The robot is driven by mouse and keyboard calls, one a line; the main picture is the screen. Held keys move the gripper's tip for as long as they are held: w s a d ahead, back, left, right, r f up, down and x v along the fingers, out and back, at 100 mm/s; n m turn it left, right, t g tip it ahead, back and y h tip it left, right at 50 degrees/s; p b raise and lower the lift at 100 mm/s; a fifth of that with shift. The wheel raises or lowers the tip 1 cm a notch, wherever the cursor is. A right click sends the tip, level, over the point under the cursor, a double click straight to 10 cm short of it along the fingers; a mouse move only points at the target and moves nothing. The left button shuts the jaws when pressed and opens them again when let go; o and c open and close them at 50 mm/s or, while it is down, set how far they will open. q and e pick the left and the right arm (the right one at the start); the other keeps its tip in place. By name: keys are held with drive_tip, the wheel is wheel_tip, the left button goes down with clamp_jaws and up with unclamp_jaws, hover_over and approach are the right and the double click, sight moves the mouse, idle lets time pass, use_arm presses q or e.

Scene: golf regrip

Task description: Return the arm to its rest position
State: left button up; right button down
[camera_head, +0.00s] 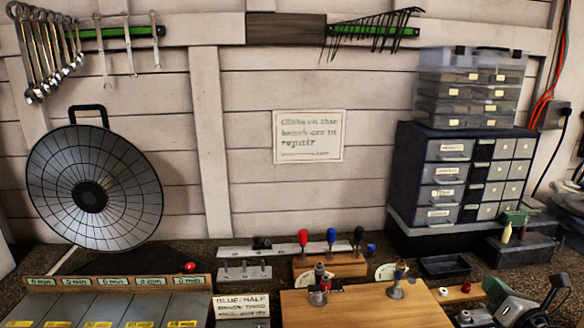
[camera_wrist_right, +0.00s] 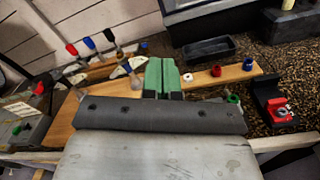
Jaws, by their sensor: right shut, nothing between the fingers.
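My right gripper (camera_head: 492,288) is at the lower right of the head view, over the right part of the bench. In the wrist view its green fingers (camera_wrist_right: 161,76) are together, with nothing between them. My left arm and gripper are not in view.
Screwdrivers with red, blue and black handles stand in a wooden block (camera_head: 330,266). A black tray (camera_head: 444,266) and drawer cabinet (camera_head: 405,180) are at the back right. A round grey disc (camera_head: 130,190) stands at left. Labelled bins (camera_head: 110,303) line the front left.

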drive_tip(key=s+a+f+m+g+h, duration=0.55)
drive_tip(key=s+a+f+m, duration=0.8)
drive_tip(key=m, duration=0.85)
drive_tip(key=s+a+f+m+g+y, duration=0.2)
drive_tip(key=s+a+m+g, duration=0.25)
drive_tip(key=s, duration=0.55)
drive_tip(key=s+a+f+m+g+y, duration=0.2)
drive_tip(key=s+a+m+g, duration=0.25)
drive_tip(key=s, duration=0.55)
wheel_tip(320, 180, down, 25)
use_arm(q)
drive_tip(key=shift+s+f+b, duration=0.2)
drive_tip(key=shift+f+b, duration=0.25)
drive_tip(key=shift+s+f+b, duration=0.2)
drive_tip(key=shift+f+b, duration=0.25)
use_arm(e)
drive_tip(key=s+d+f+g, duration=0.2)
drive_tip(key=s+d+f, duration=0.1)
drive_tip(key=s+f, duration=1.4)
drive_tip(key=shift+f+n+h, duration=0.35)
drive_tip(key=shift+f+n, duration=0.05)
drive_tip(key=shift+f, duration=0.35)
drive_tip(key=shift+s, duration=0.1)
